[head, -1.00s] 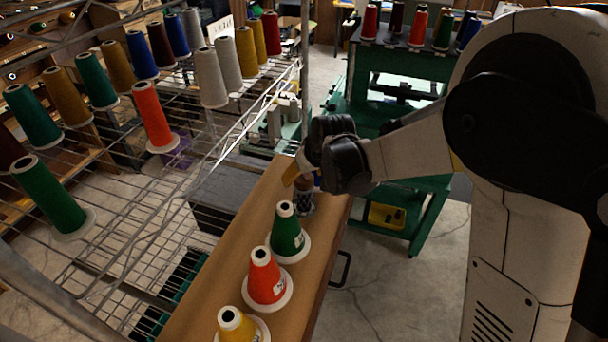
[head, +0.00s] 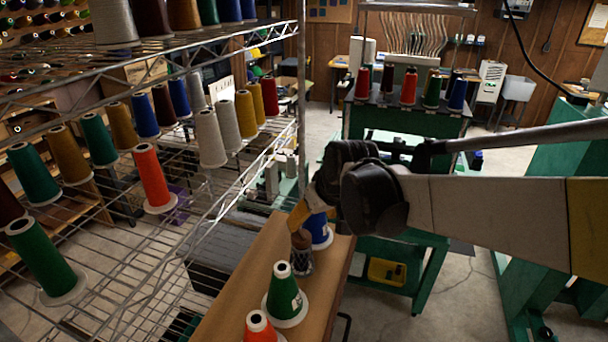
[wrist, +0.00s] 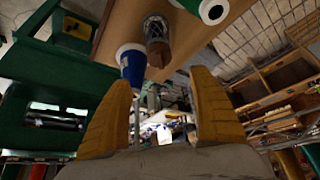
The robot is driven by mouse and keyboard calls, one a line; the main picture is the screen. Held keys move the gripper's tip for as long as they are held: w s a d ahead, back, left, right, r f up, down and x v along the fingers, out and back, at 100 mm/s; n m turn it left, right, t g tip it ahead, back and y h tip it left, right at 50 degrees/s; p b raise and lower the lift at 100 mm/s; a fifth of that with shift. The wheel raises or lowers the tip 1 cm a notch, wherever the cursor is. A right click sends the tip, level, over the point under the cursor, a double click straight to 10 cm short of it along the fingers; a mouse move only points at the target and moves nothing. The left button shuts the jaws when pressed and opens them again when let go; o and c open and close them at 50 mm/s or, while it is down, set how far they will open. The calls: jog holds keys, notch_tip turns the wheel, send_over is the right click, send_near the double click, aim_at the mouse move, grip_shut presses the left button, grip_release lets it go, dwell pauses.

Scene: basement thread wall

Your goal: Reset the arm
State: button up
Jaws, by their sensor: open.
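My gripper (head: 298,214) is above the far end of the wooden bench, its yellow fingertips apart and nothing between them in the wrist view (wrist: 162,105). The head view shows the fingers partly hidden by my dark wrist.
A green cone (head: 284,298) and an orange cone (head: 260,329) stand nearer on the bench (head: 235,290). A wire shelf (head: 120,225) with several cones runs along the left. A green cart (head: 405,262) with cones on top stands behind my arm.

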jog(key=s+d+f+m+t+h+b, duration=0.1)
jog(key=s+d+f+m+b, duration=0.1)
jog(key=s+d+f+b, duration=0.5)
jog(key=s+d+f+m+h+b, duration=0.1)
jog(key=s+d+f+m+b, duration=0.2)
jog(key=s+d+f+b, duration=0.5)
jog(key=s+f+b, duration=0.2)
jog(key=s+b, duration=0.1)
jog(key=s, duration=0.3)
jog(key=shift+s+d+t+h, duration=0.3)
jog(key=shift+s+t, duration=0.05)
jog(key=shift+t, duration=0.05)
jog(key=shift+f, duration=0.1)
